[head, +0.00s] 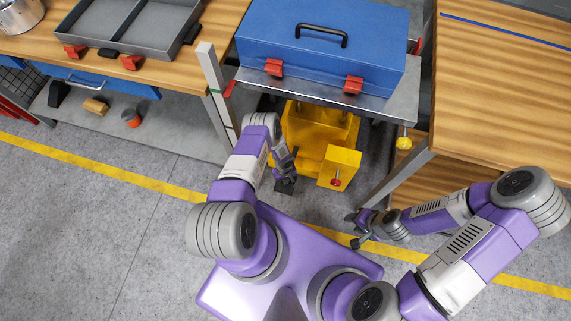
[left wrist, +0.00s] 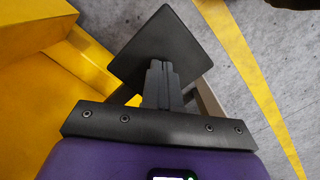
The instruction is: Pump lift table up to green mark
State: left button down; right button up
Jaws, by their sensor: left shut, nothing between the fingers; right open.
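The lift table's grey platform (head: 330,90) carries a blue toolbox (head: 320,50) above a yellow base (head: 318,130). A pale upright post (head: 211,68) stands at its left, with a thin green mark (head: 215,91). A red pointer (head: 229,88) at the platform's left edge is about level with that mark; exact alignment is unclear. My left gripper (head: 287,180) is low in front of the base, shut and empty. In the left wrist view its fingers (left wrist: 162,68) overlap the black pedal plate (left wrist: 155,40); contact is unclear. My right gripper (head: 357,230) is open and empty above the floor.
A wooden bench (head: 135,45) with a grey tray (head: 135,25) stands at left, another wooden table (head: 500,90) at right. A yellow box with a red knob (head: 337,182) juts out right of my left gripper. Floor at front left is clear.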

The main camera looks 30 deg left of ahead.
pick_arm(q)
notch_tip(320, 180, down, 4)
jog(key=shift+s+r, duration=0.1)
jog(key=shift+r, duration=0.3)
jog(key=shift+w+a+r, duration=0.3)
jog(key=shift+w+a, duration=0.3)
jog(key=shift+a, duration=0.05)
jog(key=shift+w+a+r, duration=0.3)
jog(key=shift+w+a, duration=0.25)
jog(key=shift+a, duration=0.05)
notch_tip(320, 180, up, 8)
jog(key=p, duration=0.4)
jog(key=shift+w+a+f, duration=0.15)
jog(key=shift+f, duration=0.1)
